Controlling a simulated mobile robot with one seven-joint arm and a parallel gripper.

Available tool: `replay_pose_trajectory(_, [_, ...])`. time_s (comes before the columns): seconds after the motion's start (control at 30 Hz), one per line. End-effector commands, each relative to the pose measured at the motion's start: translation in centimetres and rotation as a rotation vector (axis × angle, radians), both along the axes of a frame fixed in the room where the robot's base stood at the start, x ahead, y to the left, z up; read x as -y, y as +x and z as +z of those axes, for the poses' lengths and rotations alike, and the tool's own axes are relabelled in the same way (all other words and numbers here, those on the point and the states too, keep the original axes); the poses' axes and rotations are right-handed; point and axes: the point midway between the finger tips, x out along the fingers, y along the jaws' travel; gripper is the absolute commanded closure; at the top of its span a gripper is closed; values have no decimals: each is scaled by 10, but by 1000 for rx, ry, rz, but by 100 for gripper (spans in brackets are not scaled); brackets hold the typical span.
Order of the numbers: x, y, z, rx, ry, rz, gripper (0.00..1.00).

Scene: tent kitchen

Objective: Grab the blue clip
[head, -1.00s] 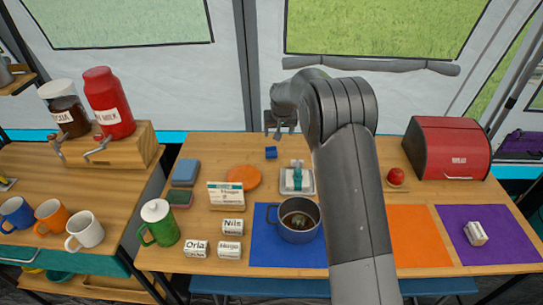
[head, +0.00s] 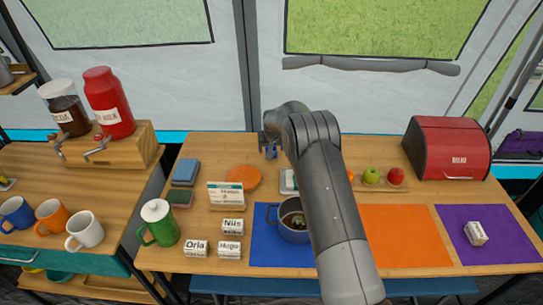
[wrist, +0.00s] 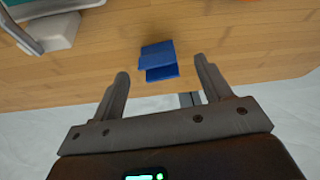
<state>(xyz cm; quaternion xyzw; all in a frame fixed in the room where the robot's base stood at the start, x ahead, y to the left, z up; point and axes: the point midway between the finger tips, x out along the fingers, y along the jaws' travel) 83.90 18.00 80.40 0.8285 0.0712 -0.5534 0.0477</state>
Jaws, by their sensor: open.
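The blue clip (wrist: 158,60) lies on the wooden table (wrist: 235,50) near its back edge. In the wrist view it sits just beyond and between my two fingertips. My gripper (wrist: 162,78) is open with nothing between its fingers.
A white and grey object (wrist: 60,30) stands left of the clip in the wrist view. An orange disc (head: 244,178), a blue pot (head: 291,222) and a fruit board (head: 378,186) are on the table. My arm hides part of the middle.

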Motion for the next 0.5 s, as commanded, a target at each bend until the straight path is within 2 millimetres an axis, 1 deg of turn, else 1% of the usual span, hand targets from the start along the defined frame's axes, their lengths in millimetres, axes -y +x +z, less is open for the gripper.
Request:
replay_pose_trajectory(0.03, [1,2,-8,-2,0,0,29])
replay_pose_trajectory(0.1, [2,6,-18,-2,0,0,29])
replay_pose_trajectory(0.23, [1,12,-32,-1,0,0,29])
replay_pose_trajectory(0.33, [0,15,-38,0,0,0,29])
replay_pose_trajectory(0.5, [0,16,-41,0,0,0,29])
